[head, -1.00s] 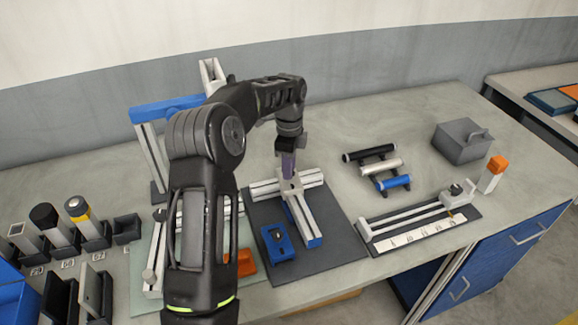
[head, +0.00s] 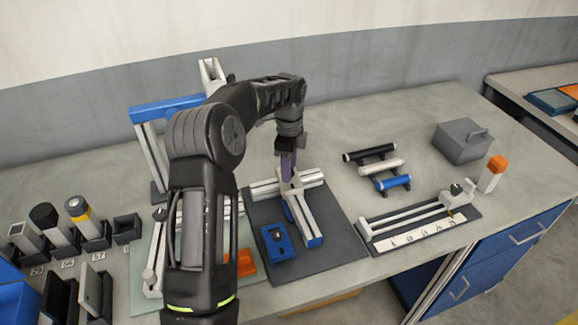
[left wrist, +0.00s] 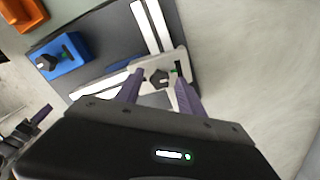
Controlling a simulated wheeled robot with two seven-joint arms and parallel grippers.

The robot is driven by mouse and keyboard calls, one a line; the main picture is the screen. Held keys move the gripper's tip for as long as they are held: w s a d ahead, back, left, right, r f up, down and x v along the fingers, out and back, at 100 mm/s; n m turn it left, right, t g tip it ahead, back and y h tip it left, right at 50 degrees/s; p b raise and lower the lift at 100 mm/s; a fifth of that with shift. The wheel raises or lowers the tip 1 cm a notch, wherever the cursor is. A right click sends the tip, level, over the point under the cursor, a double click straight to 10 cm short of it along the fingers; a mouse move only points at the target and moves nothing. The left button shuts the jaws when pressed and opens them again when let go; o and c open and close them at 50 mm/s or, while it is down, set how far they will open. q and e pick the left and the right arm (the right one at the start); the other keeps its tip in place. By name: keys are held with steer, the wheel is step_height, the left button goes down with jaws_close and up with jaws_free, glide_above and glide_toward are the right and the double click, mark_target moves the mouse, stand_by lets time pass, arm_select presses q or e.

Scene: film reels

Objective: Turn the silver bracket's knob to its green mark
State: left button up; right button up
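The silver bracket (left wrist: 172,60) lies across the silver rails on the dark mat; it is mostly hidden under my gripper in the head view. Its small black knob (left wrist: 157,78) shows in the left wrist view, with a green mark (left wrist: 178,68) on the bracket to the knob's right. My left gripper (head: 288,172) points down over the bracket. In the left wrist view its purple fingers (left wrist: 160,84) stand apart, one on each side of the knob, with gaps visible. Whether the fingertips are level with the knob is unclear.
A blue bracket (head: 279,243) with its own black knob lies on the mat (head: 335,240) near the silver rails. A rack of cylinders (head: 380,168) and a slide with a scale (head: 405,225) stand to the right. Bench between them is clear.

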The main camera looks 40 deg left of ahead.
arm_select(q)
steer(key=shift+r, duration=0.15)
step_height(320, 180, up, 8)
steer(key=shift+f+b, duration=0.2)
steer(key=shift+b, duration=0.2)
steer(key=shift+f, duration=0.1)
stand_by(0.6)
